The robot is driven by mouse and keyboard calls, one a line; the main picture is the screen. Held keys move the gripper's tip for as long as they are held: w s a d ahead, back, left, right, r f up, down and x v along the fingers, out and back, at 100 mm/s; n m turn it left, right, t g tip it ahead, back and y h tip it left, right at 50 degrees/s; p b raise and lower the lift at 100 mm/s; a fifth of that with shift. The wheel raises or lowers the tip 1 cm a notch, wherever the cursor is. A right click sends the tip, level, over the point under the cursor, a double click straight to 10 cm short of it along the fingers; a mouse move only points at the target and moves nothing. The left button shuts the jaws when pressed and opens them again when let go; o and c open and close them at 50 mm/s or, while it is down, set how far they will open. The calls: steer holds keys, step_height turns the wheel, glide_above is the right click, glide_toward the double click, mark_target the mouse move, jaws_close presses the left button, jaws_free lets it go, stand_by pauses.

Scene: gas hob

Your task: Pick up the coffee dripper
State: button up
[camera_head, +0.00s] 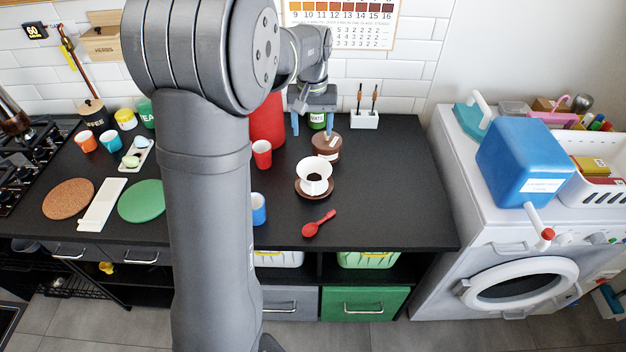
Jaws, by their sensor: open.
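The coffee dripper (313,171) is a white cone with a dark inside. It sits upright on a brown round base or saucer (315,191) on the black counter, right of my arm. My gripper (312,125) has two blue fingers spread apart and pointing down. It is open and empty, in the picture above and behind the dripper, near the green-labelled jar and the brown canister. It does not touch the dripper.
A brown canister (327,147) stands just behind the dripper. A white holder (365,119) stands at the back. The counter right of the dripper is clear.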

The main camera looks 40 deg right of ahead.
steer(key=c, duration=0.5)
steer(key=m, duration=0.3)
glide_toward(312, 188)
step_height(312, 188, down, 7)
steer(key=shift+r, duration=0.1)
steer(key=shift+c, duration=0.2)
steer(key=shift+a+f, duration=0.15)
steer(key=shift+f, duration=3.1)
